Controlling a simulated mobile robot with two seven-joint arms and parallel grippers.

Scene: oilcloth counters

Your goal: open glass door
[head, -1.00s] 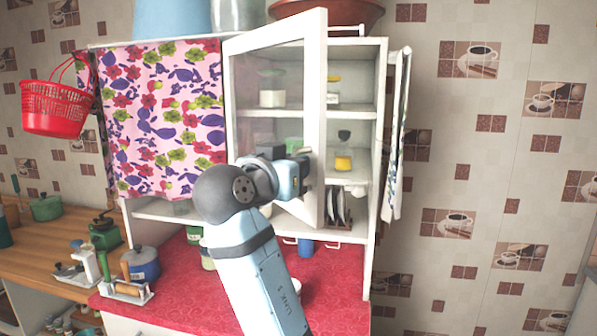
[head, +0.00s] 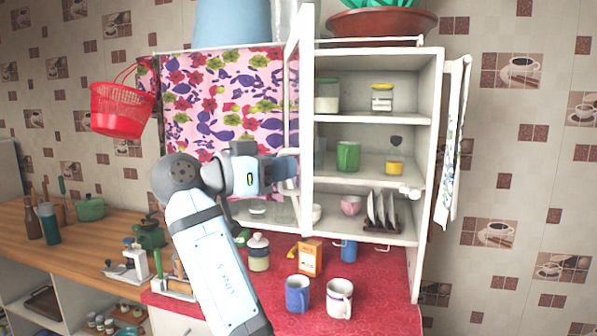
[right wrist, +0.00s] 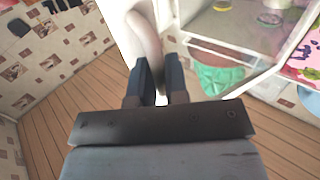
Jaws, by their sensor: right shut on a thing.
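The glass door (head: 306,120) of the white cabinet stands swung well out and shows nearly edge-on in the head view. Its pale frame and glass also show in the right wrist view (right wrist: 290,55). My right gripper (head: 290,168) is at the door's free edge, low on the frame. In the right wrist view its two dark fingers (right wrist: 160,85) are closed around the pale curved door handle (right wrist: 147,45). My left gripper is in neither view.
The open shelves hold a green mug (head: 348,156), jars and a plate rack (head: 380,222). A blue mug (head: 297,294) and a white mug (head: 339,297) stand on the red counter (head: 385,310) below. A floral curtain (head: 215,105) covers the left side. A red basket (head: 122,110) hangs left.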

